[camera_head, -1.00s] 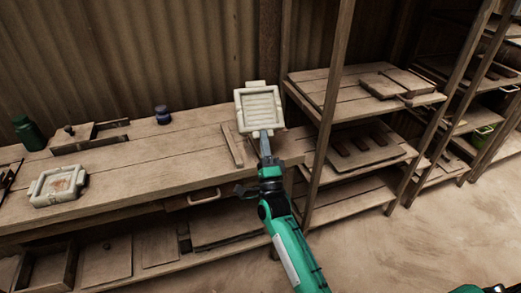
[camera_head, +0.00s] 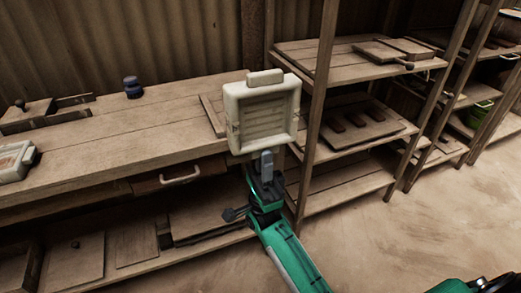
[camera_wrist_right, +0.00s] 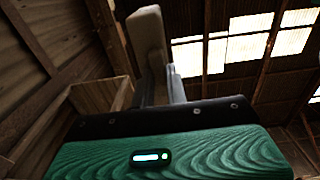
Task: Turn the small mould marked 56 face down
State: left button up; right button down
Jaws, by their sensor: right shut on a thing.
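My right gripper (camera_head: 265,168) is shut on a small cream-white mould (camera_head: 237,96) by the tab at its lower edge. The mould is held up in the air in front of the bench's right end, roughly upright, with its recessed ribbed face towards the head camera. No number can be read on it. In the right wrist view the mould (camera_wrist_right: 146,38) shows as a pale edge between the grey fingers (camera_wrist_right: 162,85). A second pale mould (camera_head: 26,157) with a reddish-brown inside lies on the bench, cut off by the left picture edge.
The wooden bench (camera_head: 110,143) has a wide clear stretch in its middle. Wooden shelving (camera_head: 330,68) with boards stands to the right.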

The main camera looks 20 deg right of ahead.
pick_arm(q)
jog(key=shift+r, duration=0.3)
